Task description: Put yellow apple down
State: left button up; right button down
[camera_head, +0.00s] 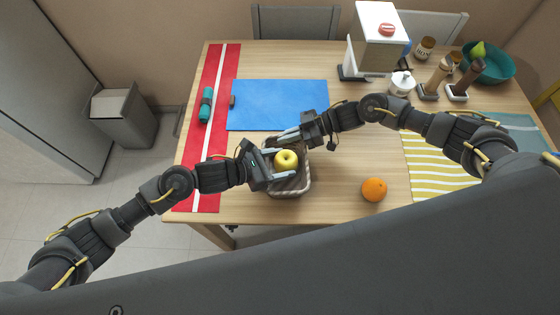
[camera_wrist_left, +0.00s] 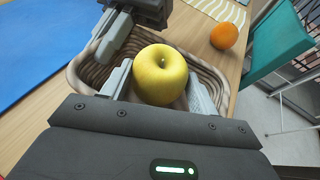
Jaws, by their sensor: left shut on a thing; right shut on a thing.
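The yellow apple (camera_head: 286,160) is between the fingers of my left gripper (camera_head: 284,166), which is shut on it. It also shows in the left wrist view (camera_wrist_left: 160,74), stem up, with a finger on each side. The apple is over or inside a woven basket (camera_head: 306,181); whether it touches the basket floor is hidden. The basket wall also shows in the left wrist view (camera_wrist_left: 86,74). My right gripper (camera_head: 287,135) is at the basket's far rim and appears shut on that rim; its fingertips are partly hidden.
An orange (camera_head: 374,189) lies on the wooden table (camera_head: 345,160) right of the basket. A blue mat (camera_head: 278,100) is behind it, a red runner (camera_head: 198,163) left, a yellow striped cloth (camera_head: 432,165) right. Jars, a coffee machine (camera_head: 377,45) and a teal bowl (camera_head: 503,67) stand at back right.

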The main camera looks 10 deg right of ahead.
pick_arm(q)
jog(key=shift+f, duration=0.1)
jog(key=shift+f, duration=0.55)
jog(key=o, duration=1)
jog(key=shift+f, duration=0.1)
jog(key=shift+o, duration=0.3)
jog(key=shift+a, duration=0.1)
pick_arm(e)
jog(key=shift+s, duration=0.1)
jog(key=shift+r, duration=0.1)
pick_arm(q)
jog(key=r+v, duration=0.1)
jog(key=v, duration=1.1)
jog(key=shift+r, duration=0.3)
